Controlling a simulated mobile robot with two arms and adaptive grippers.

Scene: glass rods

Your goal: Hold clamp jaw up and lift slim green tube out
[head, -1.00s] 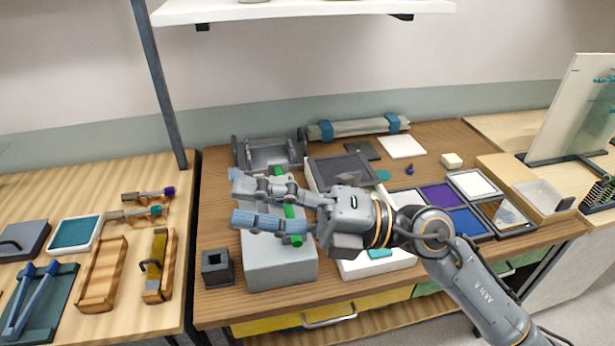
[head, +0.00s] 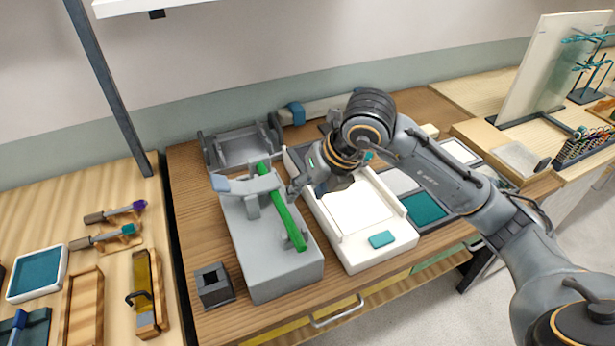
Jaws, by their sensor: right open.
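The slim green tube (head: 284,212) lies slanted along the top of a grey clamp block (head: 285,282). The grey clamp jaw (head: 252,187), with a pale blue-grey tab (head: 221,183) at its left end, crosses over the tube's far part. The tube's near end rests at a small grey support (head: 297,240). My right gripper (head: 294,188) is just right of the tube, reaching in from the right, empty and open. Its fingers are small and partly hidden by its body; I cannot tell whether they touch the tube. My left gripper is not in view.
A white tray (head: 402,243) with a teal pad (head: 382,239) stands right of the clamp block, under my right arm. A dark square socket (head: 214,286) is at its front left, and a grey cradle (head: 242,148) behind it. Bare table shows left of the block.

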